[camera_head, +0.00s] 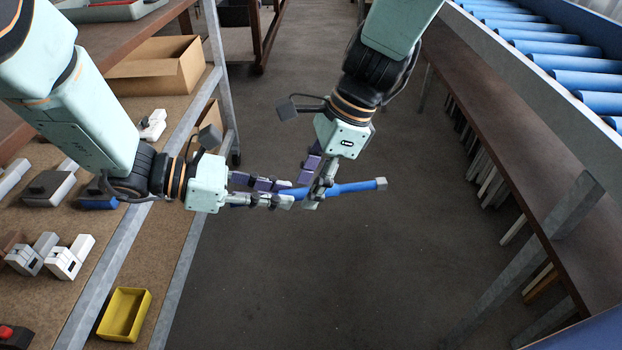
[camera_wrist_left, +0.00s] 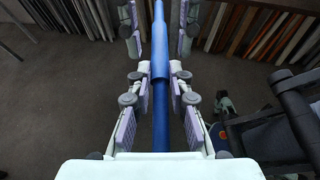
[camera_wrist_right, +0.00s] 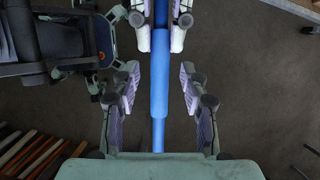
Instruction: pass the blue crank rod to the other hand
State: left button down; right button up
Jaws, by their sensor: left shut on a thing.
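The blue crank rod (camera_head: 352,187) is held roughly level in the air above the floor between the benches, with a grey tip at its right end. My left gripper (camera_head: 284,193) is shut on the rod's left part; its fingertips press both sides in the left wrist view (camera_wrist_left: 160,88). My right gripper (camera_head: 308,191) comes down from above, just right of the left fingertips. Its fingers stand on either side of the rod (camera_wrist_right: 159,80), with gaps on both sides in the right wrist view. The rod's left part is partly hidden by the left fingers.
A brown workbench at left carries a yellow bin (camera_head: 124,314), a cardboard box (camera_head: 155,66) and several grey and white parts. A conveyor with blue rollers (camera_head: 560,60) runs along the right, above a brown shelf (camera_head: 520,170). The floor between is clear. The two grippers are very close together.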

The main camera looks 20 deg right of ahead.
grip_shut()
pick_arm(q)
jog(key=c, duration=1.1)
grip_release()
jog(key=shift+c, duration=0.2)
